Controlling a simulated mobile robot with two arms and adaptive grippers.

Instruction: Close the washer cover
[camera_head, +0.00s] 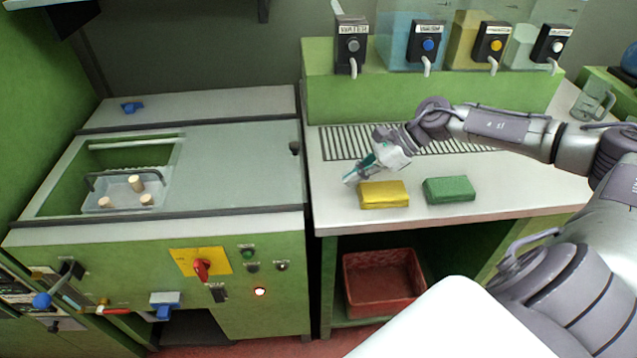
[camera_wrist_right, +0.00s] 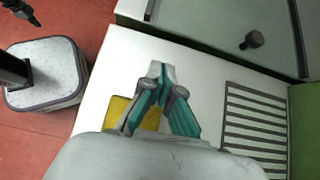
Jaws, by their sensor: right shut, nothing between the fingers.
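The washer cover (camera_head: 235,165) is a translucent sheet with a dark knob (camera_head: 294,148) at its right edge. It lies over the middle and right of the washer top, and an open gap shows at the left. In the gap sits a clear basket (camera_head: 118,203) with a dark handle and several cork stoppers (camera_head: 137,183). The knob also shows at the top right of the right wrist view (camera_wrist_right: 252,40). My right gripper (camera_head: 350,180) is shut and empty, just above and left of the yellow sponge, right of the washer. My left gripper is out of view.
A yellow sponge (camera_head: 384,195) and a green sponge (camera_head: 449,189) lie on the white counter (camera_head: 340,215) near a drain grate (camera_head: 343,144). Dispensers with taps (camera_head: 353,60) stand behind. A red crate (camera_head: 383,285) sits below. The washer front has a red switch (camera_head: 202,268).

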